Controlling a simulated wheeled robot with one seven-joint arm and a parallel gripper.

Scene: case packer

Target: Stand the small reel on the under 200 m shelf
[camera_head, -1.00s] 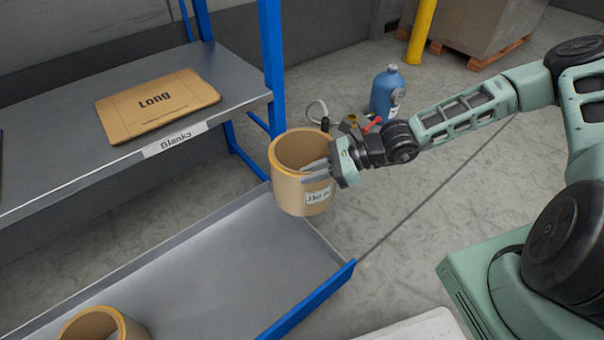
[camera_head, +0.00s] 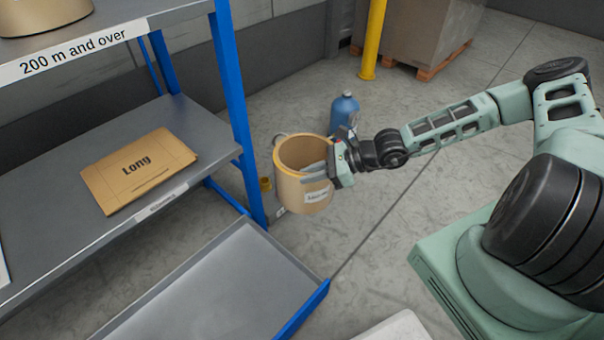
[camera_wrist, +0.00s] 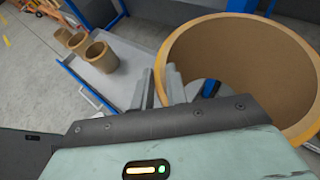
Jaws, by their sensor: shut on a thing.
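My gripper (camera_head: 318,172) is shut on the wall of a tan cardboard reel (camera_head: 302,198), which has a white label too small to read. The reel is upright, open end up, in the air right of the blue rack post. In the wrist view the held reel (camera_wrist: 240,65) fills the right side, beside my gripper's fingers (camera_wrist: 160,88). The upper shelf (camera_head: 105,22) is labelled "200 m and over" and bears part of a tan object. No "under 200 m" label is readable. The low grey shelf (camera_head: 215,290) looks bare where the head view shows it.
The middle shelf (camera_head: 60,165) holds a flat cardboard piece marked "Long" (camera_head: 138,168). The blue post (camera_head: 235,120) stands between rack and reel. In the wrist view several reels (camera_wrist: 102,57) stand on a grey shelf (camera_wrist: 125,70). A blue bottle (camera_head: 344,110) stands on the floor behind.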

